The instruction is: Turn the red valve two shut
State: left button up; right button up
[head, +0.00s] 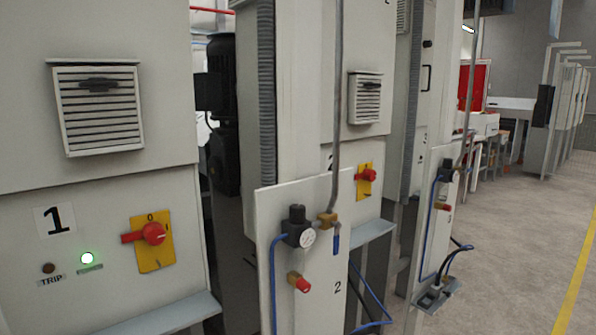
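A white panel (322,215) marked 2 stands near the picture's middle. Low on it is a small brass valve with a red knob, the red valve two (302,285); I cannot tell from here whether it is open or shut. Neither of my grippers shows in the head view, and nothing touches the red valve.
Cabinet 1, at left, has a red rotary switch (153,234) on a yellow plate and a lit green lamp (87,258). Another red switch (368,175) is behind panel 2. A similar panel (433,220) stands farther right. Open floor (520,250) lies at right.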

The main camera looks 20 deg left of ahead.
aim_at(303, 286)
jog(key=i+l+u, duration=0.4)
jog(key=l, duration=0.15)
jog(key=i+l+u, duration=0.4)
jog(key=l, duration=0.25)
jog(key=k, duration=0.1)
